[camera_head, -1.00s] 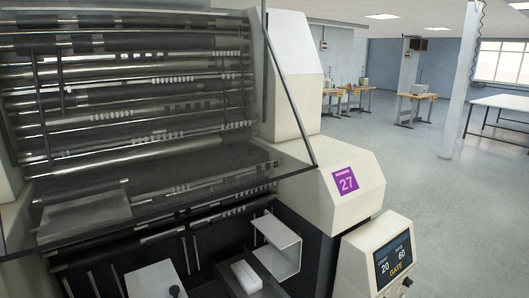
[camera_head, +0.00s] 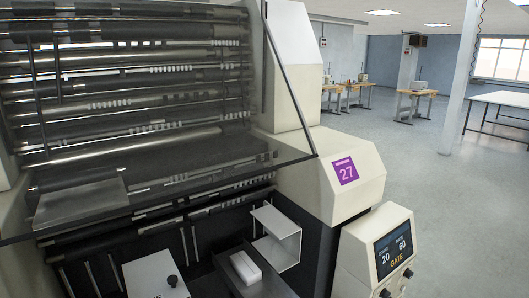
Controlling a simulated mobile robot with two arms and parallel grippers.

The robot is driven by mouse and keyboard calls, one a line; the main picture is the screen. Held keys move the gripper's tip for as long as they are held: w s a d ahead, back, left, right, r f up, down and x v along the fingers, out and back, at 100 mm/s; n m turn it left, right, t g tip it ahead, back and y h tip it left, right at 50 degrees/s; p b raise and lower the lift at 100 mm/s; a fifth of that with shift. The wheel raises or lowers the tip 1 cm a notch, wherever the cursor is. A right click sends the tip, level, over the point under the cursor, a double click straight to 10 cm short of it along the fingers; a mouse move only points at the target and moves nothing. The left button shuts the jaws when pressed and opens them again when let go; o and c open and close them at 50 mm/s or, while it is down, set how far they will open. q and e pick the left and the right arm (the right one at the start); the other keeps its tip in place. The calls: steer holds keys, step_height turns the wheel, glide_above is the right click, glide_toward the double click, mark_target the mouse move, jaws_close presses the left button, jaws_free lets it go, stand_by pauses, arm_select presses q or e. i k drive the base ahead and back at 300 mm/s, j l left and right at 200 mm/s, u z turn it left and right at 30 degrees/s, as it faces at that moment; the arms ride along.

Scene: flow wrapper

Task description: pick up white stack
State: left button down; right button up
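The white stack (camera_head: 245,267) is a small white block lying on a dark tray (camera_head: 223,262) at the bottom middle of the head view. It lies at a slant, just left of and below a white open bracket (camera_head: 277,238). Its top and near side show. Neither of my grippers is in view, and nothing touches the stack from above.
The large roller machine (camera_head: 130,90) fills the left, with a glass guard over it. A white box with a black knob (camera_head: 156,275) stands left of the stack. A control panel (camera_head: 387,252) stands to the right. Open floor lies beyond, with tables further back.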

mark_target(247, 270)
steer(key=i+l+u, duration=0.1)
steer(key=u, duration=0.7)
steer(key=i+l+u, duration=0.1)
steer(key=l+u, duration=0.3)
steer(key=l, duration=0.65)
steer(key=l+u, duration=0.4)
steer(key=l, duration=1.35)
steer(key=k+l, duration=0.1)
steer(key=l, duration=0.65)
steer(key=j+z, duration=0.15)
steer(key=j, duration=0.35)
steer(key=j+z, duration=0.15)
steer(key=j, duration=0.4)
steer(key=j+z, duration=0.1)
steer(key=j, duration=0.4)
steer(key=j+z, duration=0.15)
steer(key=j, duration=0.4)
steer(key=j+z, duration=0.15)
steer(key=j, duration=0.35)
steer(key=k+j+z, duration=0.15)
steer(key=j, duration=0.35)
steer(key=j+z, duration=0.15)
steer(key=j, duration=0.35)
steer(key=k+j+z, duration=0.1)
steer(key=j, duration=0.4)
steer(key=k, duration=0.1)
